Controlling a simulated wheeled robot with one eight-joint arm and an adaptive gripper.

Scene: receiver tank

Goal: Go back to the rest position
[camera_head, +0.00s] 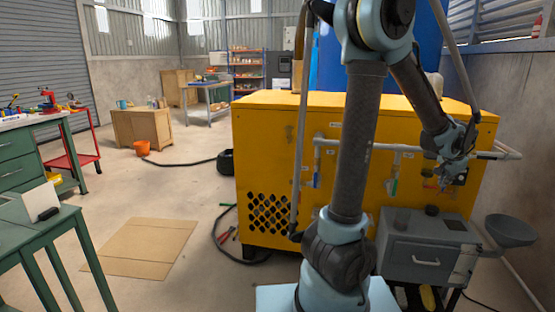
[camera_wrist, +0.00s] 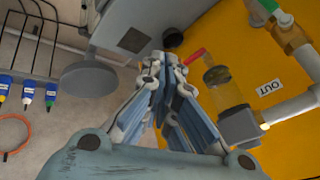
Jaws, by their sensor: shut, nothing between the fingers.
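My gripper (camera_wrist: 166,70) shows in the wrist view with its fingers together and nothing between them. In the head view my gripper (camera_head: 449,180) is in front of the yellow receiver cabinet (camera_head: 270,150), at its right side near the pipework. In the wrist view a red-handled valve (camera_wrist: 194,56) and a clear yellowish bowl (camera_wrist: 222,90) are just right of the fingertips. I cannot tell from the wrist view whether the fingertips touch anything.
A grey metal box (camera_head: 425,262) stands below my gripper, with a dark funnel (camera_head: 510,231) to its right. Grey pipe (camera_head: 345,146) runs along the cabinet front. Cardboard (camera_head: 140,248) lies on open floor at left, near a green table (camera_head: 40,240).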

